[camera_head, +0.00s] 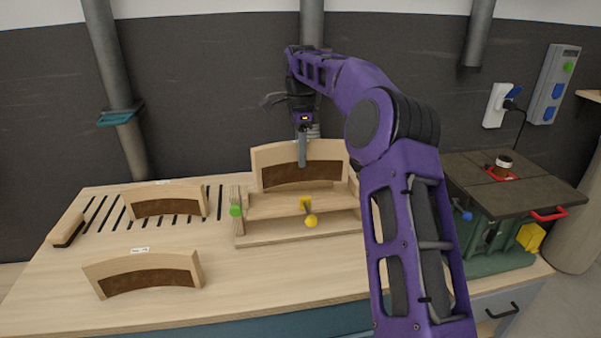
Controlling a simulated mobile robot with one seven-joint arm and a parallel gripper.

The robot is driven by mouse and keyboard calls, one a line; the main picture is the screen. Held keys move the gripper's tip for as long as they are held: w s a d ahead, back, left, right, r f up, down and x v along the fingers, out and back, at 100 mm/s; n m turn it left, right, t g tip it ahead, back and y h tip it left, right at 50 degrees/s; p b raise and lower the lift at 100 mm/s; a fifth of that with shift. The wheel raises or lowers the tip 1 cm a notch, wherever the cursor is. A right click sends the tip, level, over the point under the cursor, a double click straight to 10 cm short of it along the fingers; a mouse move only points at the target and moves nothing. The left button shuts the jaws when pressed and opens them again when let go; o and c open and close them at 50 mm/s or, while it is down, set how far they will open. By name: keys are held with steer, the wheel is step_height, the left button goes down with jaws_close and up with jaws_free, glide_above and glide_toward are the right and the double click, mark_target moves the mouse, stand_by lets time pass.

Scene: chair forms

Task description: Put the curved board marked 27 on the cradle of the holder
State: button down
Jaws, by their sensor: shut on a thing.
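My gripper (302,158) points down and is shut on the upper edge of a curved board (275,178), pale wood with a dark brown lower face. No number is legible on this board, so I cannot tell whether it is the one marked 27. It is upright, at or just above the wooden holder (265,239). I cannot tell whether its lower edge touches the cradle. The holder has a green knob (236,211) at its left and a yellow knob (311,220) at its front.
Two similar boards, one at the back left (168,204) and one at the front left (150,280), stand near small white labels. The slotted bench (60,290) has free room at the front. A machine table (530,190) with a red handle stands at the right.

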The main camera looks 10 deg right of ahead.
mark_target(301, 181)
steer(key=shift+f+b, duration=0.3)
steer(key=shift+f, duration=2)
steer(key=shift+f, duration=0.1)
steer(key=c, duration=0.7)
jaws_free()
step_height(301, 181, up, 12)
steer(key=shift+r+p, duration=0.1)
steer(key=shift+p, duration=0.25)
